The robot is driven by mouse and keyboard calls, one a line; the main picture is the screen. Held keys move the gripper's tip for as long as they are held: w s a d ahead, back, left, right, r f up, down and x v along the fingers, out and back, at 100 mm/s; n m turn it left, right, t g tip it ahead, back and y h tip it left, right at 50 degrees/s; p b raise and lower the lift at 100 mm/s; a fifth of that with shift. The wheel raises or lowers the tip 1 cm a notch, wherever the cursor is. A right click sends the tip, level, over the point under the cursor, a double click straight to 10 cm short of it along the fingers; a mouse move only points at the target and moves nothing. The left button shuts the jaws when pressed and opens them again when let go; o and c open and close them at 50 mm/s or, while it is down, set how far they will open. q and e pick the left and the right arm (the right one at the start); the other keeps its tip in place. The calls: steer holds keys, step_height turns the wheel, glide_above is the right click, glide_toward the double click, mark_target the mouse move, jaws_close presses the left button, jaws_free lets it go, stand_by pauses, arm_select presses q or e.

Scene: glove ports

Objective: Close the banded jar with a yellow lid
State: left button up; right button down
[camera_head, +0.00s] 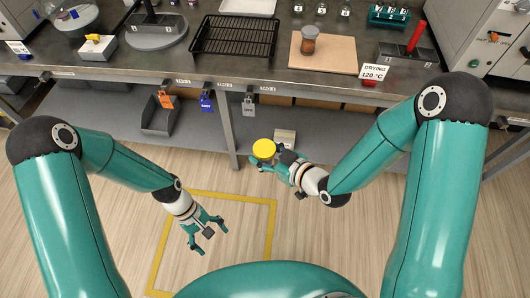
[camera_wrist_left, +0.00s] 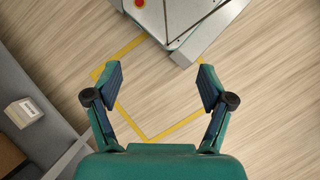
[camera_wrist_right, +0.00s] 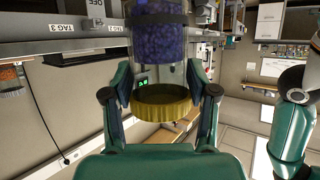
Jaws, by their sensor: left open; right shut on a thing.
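A jar (camera_wrist_right: 158,42) with blue-purple contents and a dark band (camera_wrist_right: 158,19) shows in the right wrist view. The yellow lid (camera_wrist_right: 163,107) is at one end of it, beyond a clear stretch of glass. I cannot tell whether the lid is fully seated. My right gripper (camera_head: 258,163) is shut on the jar near the lid, one finger on each side. In the head view the lid (camera_head: 264,149) faces up and hides the jar below. My left gripper (camera_head: 211,235) is open and empty, low over the floor; its spread fingers show in the left wrist view (camera_wrist_left: 160,85).
The bench (camera_head: 160,69) lies ahead with a black wire rack (camera_head: 235,37) and a wooden board (camera_head: 335,54) bearing a brown-filled jar (camera_head: 309,39). A grey lower shelf (camera_head: 200,132) runs beneath. The yellow-marked floor is clear.

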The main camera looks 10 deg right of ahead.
arm_select(q)
steer(key=w+r+n+y, duration=0.1)
steer(key=w+r+y, duration=0.1)
steer(key=w+r, duration=0.7)
steer(key=m+t+y, duration=0.2)
steer(key=m+t, duration=0.1)
steer(key=t, duration=0.1)
glide_toward(265, 148)
steer(key=shift+a+f, duration=0.3)
steer(key=shift+a, duration=0.1)
steer(key=shift+s+d, duration=0.15)
steer(key=shift+d, duration=0.1)
steer(key=shift+f, duration=0.1)
steer(key=shift+f, duration=3.9)
